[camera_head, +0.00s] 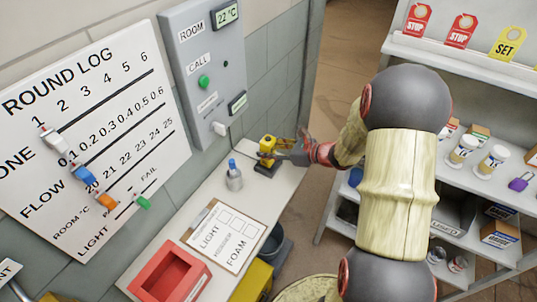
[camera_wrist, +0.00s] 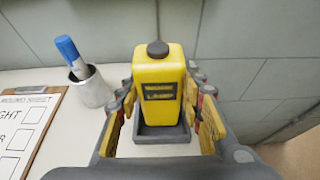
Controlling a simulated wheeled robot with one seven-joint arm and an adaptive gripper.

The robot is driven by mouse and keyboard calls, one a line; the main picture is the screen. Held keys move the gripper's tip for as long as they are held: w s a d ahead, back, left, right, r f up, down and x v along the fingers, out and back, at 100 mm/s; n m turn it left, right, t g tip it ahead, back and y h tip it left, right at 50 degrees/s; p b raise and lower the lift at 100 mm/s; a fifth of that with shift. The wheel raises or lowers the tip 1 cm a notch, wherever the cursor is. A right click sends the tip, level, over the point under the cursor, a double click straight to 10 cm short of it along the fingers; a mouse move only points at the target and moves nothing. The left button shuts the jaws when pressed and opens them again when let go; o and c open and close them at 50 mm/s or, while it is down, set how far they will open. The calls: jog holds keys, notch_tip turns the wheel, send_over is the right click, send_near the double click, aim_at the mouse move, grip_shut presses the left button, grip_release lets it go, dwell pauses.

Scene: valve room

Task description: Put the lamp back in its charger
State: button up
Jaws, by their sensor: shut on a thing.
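The lamp (camera_wrist: 160,88) is a yellow box with a dark round knob on top and a dark label on its front. It stands upright in the dark tray-like charger (camera_wrist: 152,136) on the white counter, against the wall. My gripper (camera_wrist: 162,108) has its fingers on either side of the lamp and is shut on it. In the head view the lamp (camera_head: 267,146) is at the far end of the counter, with my gripper (camera_head: 285,150) reaching it from the right. The charger's inside is hidden by the lamp.
A metal cup (camera_wrist: 92,88) with a blue marker stands left of the lamp. A clipboard (camera_head: 224,236) and a red tray (camera_head: 170,275) lie nearer on the counter. A grey wall panel (camera_head: 205,70) hangs above. A shelf unit (camera_head: 465,190) stands at the right.

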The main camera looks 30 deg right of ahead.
jog(key=shift+f, duration=0.65)
jog(key=shift+f+b, duration=0.2)
jog(key=shift+b, duration=0.1)
jog(key=o, duration=1.4)
jog(key=shift+o, duration=0.2)
